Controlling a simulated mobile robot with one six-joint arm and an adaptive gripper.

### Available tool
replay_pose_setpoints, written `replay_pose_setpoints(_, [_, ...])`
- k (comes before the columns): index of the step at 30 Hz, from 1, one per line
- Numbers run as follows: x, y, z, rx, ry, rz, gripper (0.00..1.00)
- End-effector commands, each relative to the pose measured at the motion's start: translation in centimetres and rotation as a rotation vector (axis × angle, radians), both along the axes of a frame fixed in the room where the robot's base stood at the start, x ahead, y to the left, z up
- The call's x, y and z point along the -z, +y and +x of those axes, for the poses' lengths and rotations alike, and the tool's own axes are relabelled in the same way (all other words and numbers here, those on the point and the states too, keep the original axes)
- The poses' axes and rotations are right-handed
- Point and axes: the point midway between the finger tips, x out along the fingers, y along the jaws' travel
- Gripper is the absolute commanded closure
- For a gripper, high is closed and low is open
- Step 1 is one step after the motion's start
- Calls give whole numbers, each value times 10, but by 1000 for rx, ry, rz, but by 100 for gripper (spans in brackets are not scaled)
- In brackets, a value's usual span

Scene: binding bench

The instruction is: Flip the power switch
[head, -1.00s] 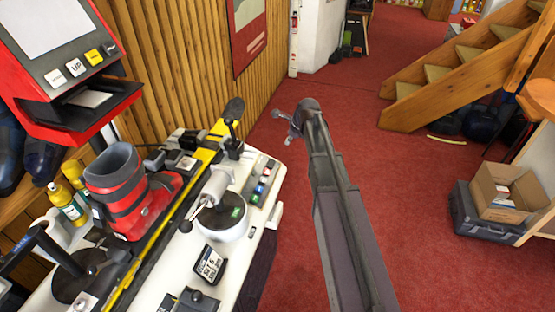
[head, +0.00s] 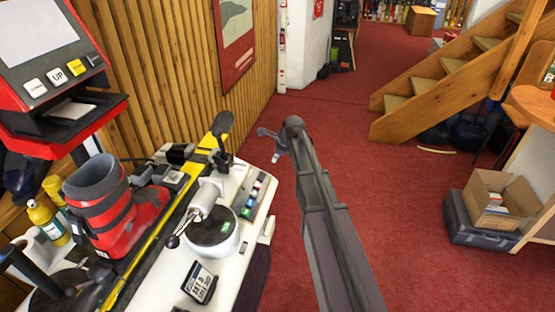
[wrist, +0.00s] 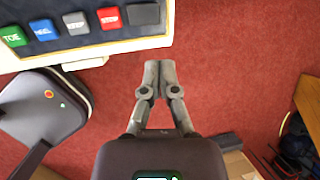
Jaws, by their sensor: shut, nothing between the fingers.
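The white binding bench (head: 232,262) carries a button panel (head: 256,197) on its right side. In the wrist view the panel has a green TOE button (wrist: 13,36), a blue HEEL button (wrist: 43,30), a grey button (wrist: 76,23) and a red STOP button (wrist: 109,17). A plain black part (wrist: 143,15) at the row's right end may be the power switch; its position cannot be told. My gripper (head: 270,143) is beyond the panel's far end, over the floor. In the wrist view my gripper (wrist: 159,78) is shut and empty, apart from the panel.
A red display stand (head: 45,140) rises at the left. Wooden stairs (head: 445,85) and a cardboard box (head: 498,197) are at the right. Red carpet between is clear.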

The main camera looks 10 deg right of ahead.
Motion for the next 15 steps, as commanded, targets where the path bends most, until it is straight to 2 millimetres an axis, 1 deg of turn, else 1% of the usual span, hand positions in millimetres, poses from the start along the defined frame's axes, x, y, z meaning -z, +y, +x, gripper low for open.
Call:
replay_pose_setpoints(1, [8,1,2,0,0,0,100])
replay_pose_setpoints(15, [44,11,15,0,0,0,100])
